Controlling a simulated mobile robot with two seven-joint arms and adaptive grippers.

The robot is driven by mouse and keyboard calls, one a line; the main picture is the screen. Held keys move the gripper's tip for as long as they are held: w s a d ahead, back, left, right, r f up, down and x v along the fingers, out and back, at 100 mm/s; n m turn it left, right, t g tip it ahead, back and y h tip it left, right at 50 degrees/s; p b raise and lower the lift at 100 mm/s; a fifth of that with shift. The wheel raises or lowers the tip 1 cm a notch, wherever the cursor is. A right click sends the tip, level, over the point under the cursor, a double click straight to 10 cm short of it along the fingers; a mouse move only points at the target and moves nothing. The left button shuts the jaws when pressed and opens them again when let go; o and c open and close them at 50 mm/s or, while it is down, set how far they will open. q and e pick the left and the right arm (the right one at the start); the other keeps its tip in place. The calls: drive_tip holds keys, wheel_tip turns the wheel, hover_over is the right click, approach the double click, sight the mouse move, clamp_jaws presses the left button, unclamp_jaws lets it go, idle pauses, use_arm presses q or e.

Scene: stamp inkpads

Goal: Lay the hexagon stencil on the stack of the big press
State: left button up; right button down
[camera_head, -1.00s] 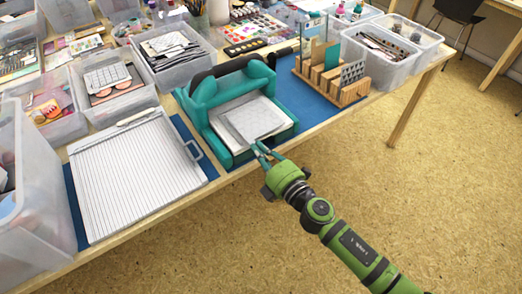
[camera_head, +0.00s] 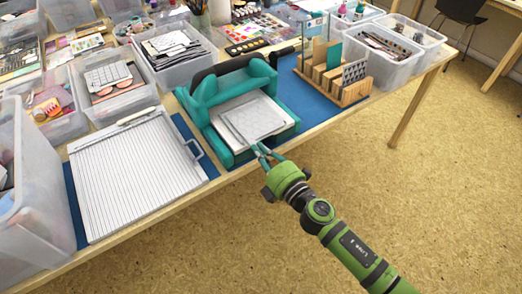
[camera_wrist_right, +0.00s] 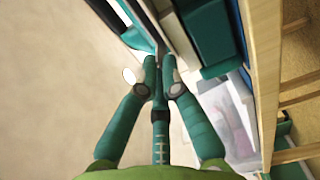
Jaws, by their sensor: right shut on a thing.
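The big press (camera_head: 205,95) is teal with a dark handle and stands near the table's front edge. On its bed lies a pale flat stack (camera_head: 284,130). A thin greyish square sheet, seemingly the hexagon stencil (camera_head: 250,122), is over the stack; its hexagon pattern is too small to make out. My right gripper (camera_head: 262,151) is at the press's front edge, shut on the sheet's near edge. I cannot tell whether the sheet touches the stack. In the right wrist view the fingers (camera_wrist_right: 159,68) are closed together, with the thin sheet edge-on beyond them. My left gripper is out of view.
A wooden rack (camera_head: 350,97) with upright plates stands right of the press on a blue mat (camera_head: 303,100). A white scored board (camera_head: 135,175) lies to the left. Clear bins (camera_head: 180,72) crowd behind. The floor in front is open.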

drive_tip(key=shift+f+b, duration=0.35)
drive_tip(key=shift+f, duration=0.1)
idle(0.4)
drive_tip(key=c, duration=1.3)
unclamp_jaws()
drive_tip(key=shift+c, duration=0.2)
drive_tip(key=shift+v, duration=2.55)
